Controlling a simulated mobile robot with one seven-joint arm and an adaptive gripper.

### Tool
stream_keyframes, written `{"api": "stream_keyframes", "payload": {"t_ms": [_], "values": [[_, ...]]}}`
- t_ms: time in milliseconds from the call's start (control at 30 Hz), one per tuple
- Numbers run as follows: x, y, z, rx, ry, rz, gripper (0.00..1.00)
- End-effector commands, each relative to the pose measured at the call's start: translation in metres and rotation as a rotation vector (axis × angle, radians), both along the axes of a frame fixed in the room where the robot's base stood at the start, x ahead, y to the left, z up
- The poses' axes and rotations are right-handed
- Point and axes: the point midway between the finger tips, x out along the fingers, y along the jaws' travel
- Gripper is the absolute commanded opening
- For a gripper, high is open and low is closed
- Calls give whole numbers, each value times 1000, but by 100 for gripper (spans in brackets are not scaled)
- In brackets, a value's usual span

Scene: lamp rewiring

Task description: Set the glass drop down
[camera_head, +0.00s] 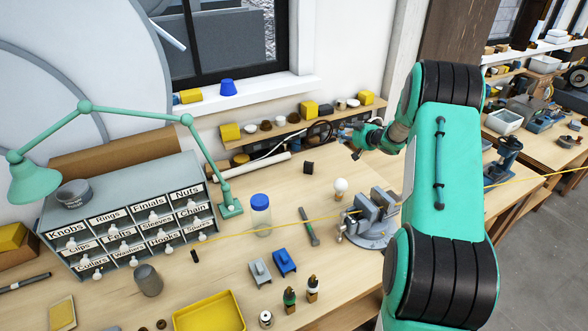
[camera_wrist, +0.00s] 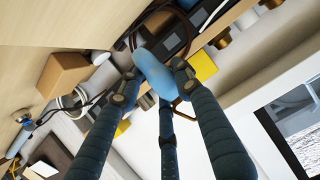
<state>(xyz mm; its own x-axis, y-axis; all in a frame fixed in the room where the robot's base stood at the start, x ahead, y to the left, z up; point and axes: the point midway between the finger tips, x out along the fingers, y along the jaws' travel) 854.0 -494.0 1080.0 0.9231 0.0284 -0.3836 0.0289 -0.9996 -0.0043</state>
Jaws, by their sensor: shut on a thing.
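The glass drop (camera_wrist: 156,72) is a smooth, light-blue elongated piece. In the wrist view it sits between the fingertips of my gripper (camera_wrist: 153,92), which is shut on it. It is tilted and held in the air, clear of any surface. In the head view my gripper (camera_head: 350,138) is at the back of the workbench (camera_head: 325,185), in front of the low rear shelf. The drop is too small there to make out clearly, and part of it is hidden by the fingers.
A light bulb (camera_head: 340,188) and a vise (camera_head: 372,217) stand below my arm. A black block (camera_head: 309,168) and a white tube (camera_head: 256,165) lie near the back. A blue-capped jar (camera_head: 261,215) stands mid-bench. The yellow tray (camera_head: 208,315) is at the front.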

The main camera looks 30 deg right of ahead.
Motion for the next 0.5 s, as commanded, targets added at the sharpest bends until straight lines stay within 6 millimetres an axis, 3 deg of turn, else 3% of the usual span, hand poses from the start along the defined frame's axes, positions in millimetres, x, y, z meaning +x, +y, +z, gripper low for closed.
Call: {"api": "stream_keyframes", "payload": {"t_ms": [267, 500], "values": [[12, 82, 1, 17, 5, 94, 10], [16, 180, 3, 36, 10, 207, 10]]}}
